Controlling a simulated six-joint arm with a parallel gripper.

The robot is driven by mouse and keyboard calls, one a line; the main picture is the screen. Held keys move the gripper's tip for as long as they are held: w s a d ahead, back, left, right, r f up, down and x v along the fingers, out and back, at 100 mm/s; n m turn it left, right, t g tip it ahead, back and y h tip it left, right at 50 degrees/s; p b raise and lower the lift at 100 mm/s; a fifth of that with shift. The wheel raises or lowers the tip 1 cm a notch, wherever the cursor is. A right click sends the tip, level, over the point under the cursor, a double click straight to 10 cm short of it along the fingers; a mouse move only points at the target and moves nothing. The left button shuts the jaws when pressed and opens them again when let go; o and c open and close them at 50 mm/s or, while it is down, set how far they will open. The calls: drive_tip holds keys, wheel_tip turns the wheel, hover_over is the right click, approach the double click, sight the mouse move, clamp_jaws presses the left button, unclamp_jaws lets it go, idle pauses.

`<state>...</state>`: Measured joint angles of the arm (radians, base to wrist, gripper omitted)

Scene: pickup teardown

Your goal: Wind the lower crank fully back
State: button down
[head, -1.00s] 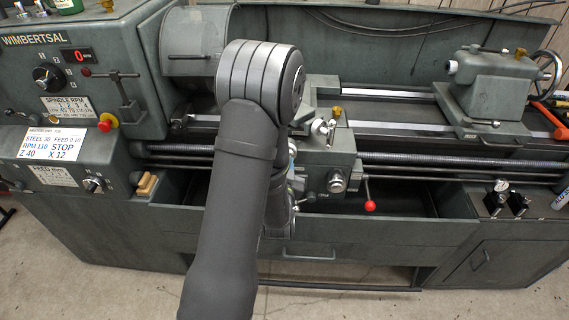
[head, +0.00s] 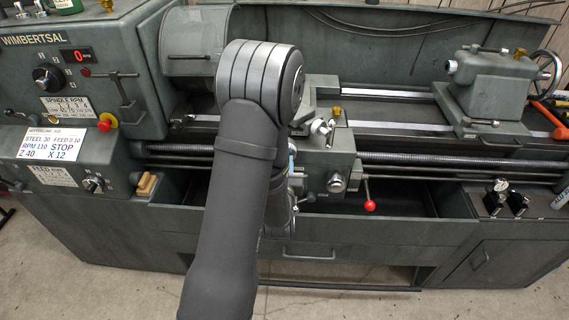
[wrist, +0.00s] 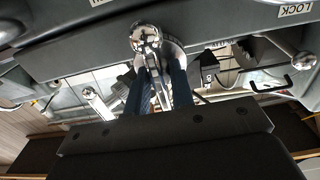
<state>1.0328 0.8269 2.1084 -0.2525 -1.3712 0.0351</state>
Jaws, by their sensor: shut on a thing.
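The lower crank (wrist: 145,38) shows in the wrist view as a bright metal hub with a handle running down between my fingers. The crank's full angle cannot be read.
A red-knobbed lever (head: 370,205) sticks out right of the carriage. A smaller metal crank (head: 321,127) sits on top of it. The headstock (head: 110,65) is at left and the tailstock (head: 490,85) at right. In the wrist view a ball-ended lever (wrist: 304,60) is at right.

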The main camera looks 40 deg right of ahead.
drive_tip(key=c, duration=1.5)
unclamp_jaws()
drive_tip(key=v, duration=1.7)
drive_tip(key=shift+s+a+r, duration=0.1)
drive_tip(key=shift+s+a, duration=0.1)
drive_tip(key=shift+w+d, duration=0.1)
drive_tip(key=x, duration=1.7)
drive_tip(key=shift+w+d, duration=0.1)
